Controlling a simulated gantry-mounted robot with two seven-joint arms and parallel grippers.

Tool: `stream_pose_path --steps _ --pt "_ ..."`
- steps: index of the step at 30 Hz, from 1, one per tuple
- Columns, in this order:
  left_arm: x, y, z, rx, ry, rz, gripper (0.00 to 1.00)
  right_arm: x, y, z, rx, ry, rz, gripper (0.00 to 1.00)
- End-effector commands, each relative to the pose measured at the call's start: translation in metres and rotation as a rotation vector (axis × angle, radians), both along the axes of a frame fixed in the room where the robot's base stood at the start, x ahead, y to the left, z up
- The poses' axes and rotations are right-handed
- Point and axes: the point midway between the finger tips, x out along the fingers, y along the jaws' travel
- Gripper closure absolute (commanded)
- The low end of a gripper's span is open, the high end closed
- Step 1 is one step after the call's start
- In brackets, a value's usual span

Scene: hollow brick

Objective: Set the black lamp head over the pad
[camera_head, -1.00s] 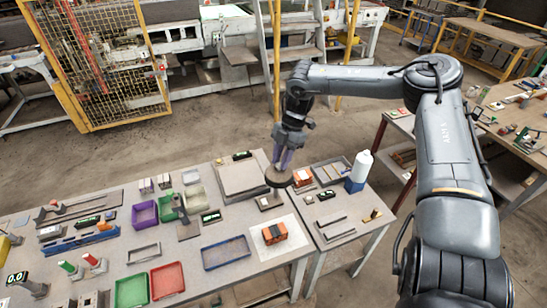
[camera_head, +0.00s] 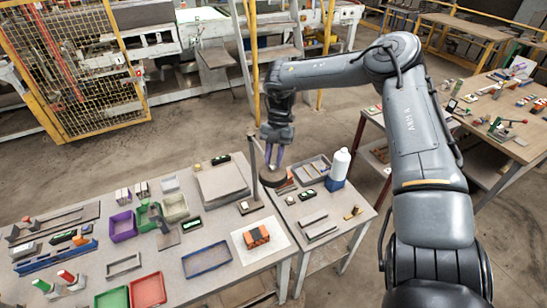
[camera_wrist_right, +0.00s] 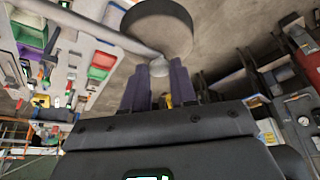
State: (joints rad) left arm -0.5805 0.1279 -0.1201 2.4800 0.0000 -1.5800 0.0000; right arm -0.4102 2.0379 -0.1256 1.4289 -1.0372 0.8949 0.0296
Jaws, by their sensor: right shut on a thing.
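The black lamp head (camera_head: 272,178) is a dark round disc hanging by a thin upright post (camera_head: 253,165) near the right end of the main table. My right gripper (camera_head: 274,164) points down, its purple fingers shut on the lamp head from above. In the right wrist view the disc (camera_wrist_right: 158,25) lies beyond the fingertips (camera_wrist_right: 157,74), with a pale knob (camera_wrist_right: 158,66) between them and a grey bar (camera_wrist_right: 85,25) running to it. A flat grey square (camera_head: 222,182) and a white sheet (camera_head: 240,240) lie nearby; I cannot tell which is the pad. My left gripper is out of view.
A red-orange item (camera_head: 287,186) is partly hidden by the lamp head. Trays and tools fill the main table's left.

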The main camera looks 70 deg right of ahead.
Motion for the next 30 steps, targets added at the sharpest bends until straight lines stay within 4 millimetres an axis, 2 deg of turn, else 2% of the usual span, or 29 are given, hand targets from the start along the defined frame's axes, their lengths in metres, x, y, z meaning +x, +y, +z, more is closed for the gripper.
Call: stream_pose_path --steps 4,5,9,22,30 --pt "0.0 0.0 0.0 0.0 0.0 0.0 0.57 -0.002 -0.002 -0.002 -0.006 0.005 -0.004 1.0" --pt "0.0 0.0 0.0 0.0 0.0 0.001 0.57 -0.002 -0.002 -0.002 -0.006 0.005 -0.004 0.69" --pt "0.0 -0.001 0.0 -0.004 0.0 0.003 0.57 -0.001 -0.002 -0.001 -0.005 0.004 -0.005 0.48" --pt "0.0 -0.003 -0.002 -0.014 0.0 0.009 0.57 0.0 -0.005 0.006 -0.006 0.001 -0.003 0.48" --pt "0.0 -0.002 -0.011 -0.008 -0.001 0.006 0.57 0.0 -0.021 0.043 -0.01 0.002 -0.004 0.48"
